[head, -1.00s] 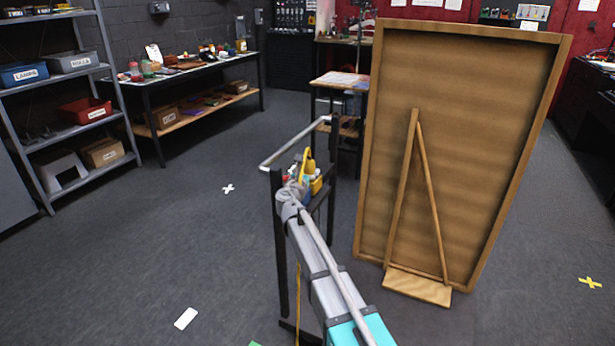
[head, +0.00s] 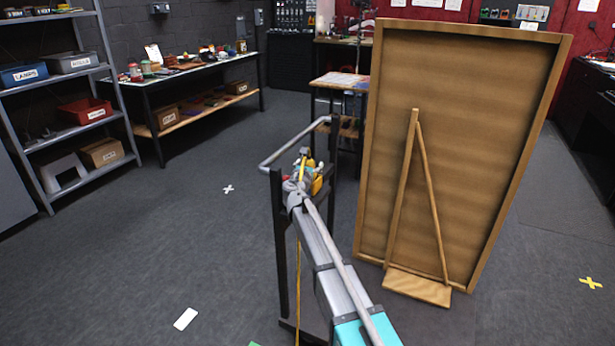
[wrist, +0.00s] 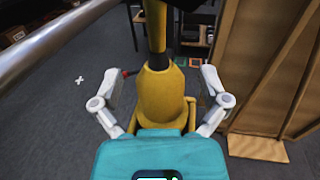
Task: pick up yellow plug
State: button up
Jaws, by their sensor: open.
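The yellow plug (wrist: 160,98) stands in the middle of the wrist view, its black neck and yellow cord running up out of the picture. My gripper (wrist: 160,74) is open. Its two white fingers are spread, one on each side of the plug, with gaps visible between them and its body. The teal palm covers the lower end of the plug. In the head view, my gripper (head: 303,172) is at the black stand with the grey rail, beside yellow parts partly hidden by my arm; details there are too small to tell.
The grey rail (head: 281,153) of the black stand crosses the upper left of the wrist view, close to my gripper. A large wooden board (head: 470,130) on a prop stands close on the right. Floor on the left is open.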

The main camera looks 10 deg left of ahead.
grip_shut()
dwell(0.5)
jog(key=shift+r, duration=0.15)
notch_tip(320, 180, up, 10)
jog(key=p, duration=1)
dwell(0.7)
